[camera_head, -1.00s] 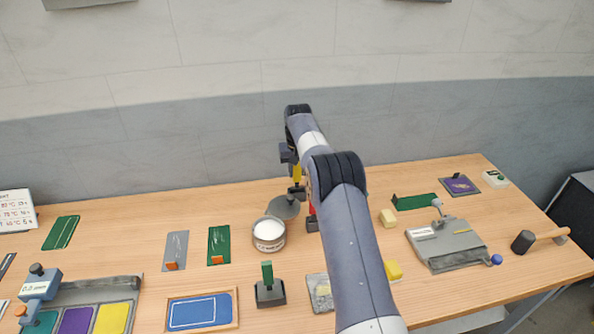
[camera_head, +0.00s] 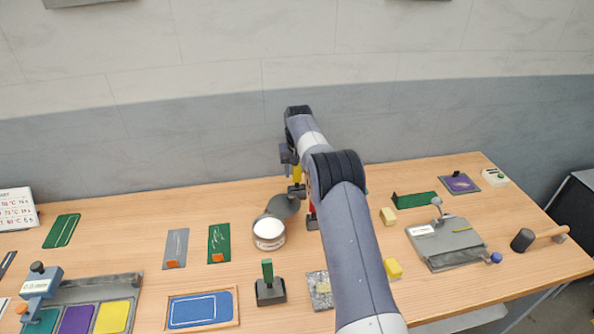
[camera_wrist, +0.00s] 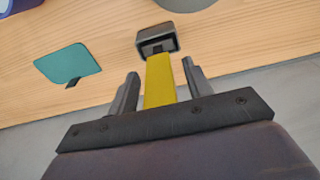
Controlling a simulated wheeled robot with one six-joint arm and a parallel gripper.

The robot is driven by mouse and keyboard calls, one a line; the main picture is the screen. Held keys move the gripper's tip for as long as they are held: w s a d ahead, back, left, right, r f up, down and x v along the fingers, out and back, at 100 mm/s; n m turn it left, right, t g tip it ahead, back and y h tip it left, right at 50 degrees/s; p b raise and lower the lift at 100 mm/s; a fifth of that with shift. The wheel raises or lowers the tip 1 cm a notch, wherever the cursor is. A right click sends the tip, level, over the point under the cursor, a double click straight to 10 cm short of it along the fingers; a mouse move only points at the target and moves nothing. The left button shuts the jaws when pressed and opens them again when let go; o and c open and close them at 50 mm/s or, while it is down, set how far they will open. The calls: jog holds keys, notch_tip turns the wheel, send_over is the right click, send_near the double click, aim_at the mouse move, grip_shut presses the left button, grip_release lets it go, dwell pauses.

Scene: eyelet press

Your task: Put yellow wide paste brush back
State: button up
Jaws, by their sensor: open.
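The yellow wide paste brush (camera_wrist: 162,80) stands between the two fingers of my open gripper (camera_wrist: 161,88) in the wrist view, with a gap visible on either side. Its far end meets a dark grey holder block (camera_wrist: 158,39) and looks set into its opening. In the head view my gripper (camera_head: 291,165) hangs over the back middle of the table, and a strip of the yellow brush (camera_head: 297,173) shows beside it. My arm hides part of this area.
A paste jar (camera_head: 269,240) stands just left, next to a round grey disc (camera_head: 283,206). A red-handled tool (camera_head: 311,208) is close on the right. A grey press (camera_head: 445,242) and mallet (camera_head: 523,240) lie right.

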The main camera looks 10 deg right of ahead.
notch_tip(320, 180, up, 12)
jog(key=s+b, duration=0.1)
jog(key=shift+s, duration=0.25)
dwell(1.4)
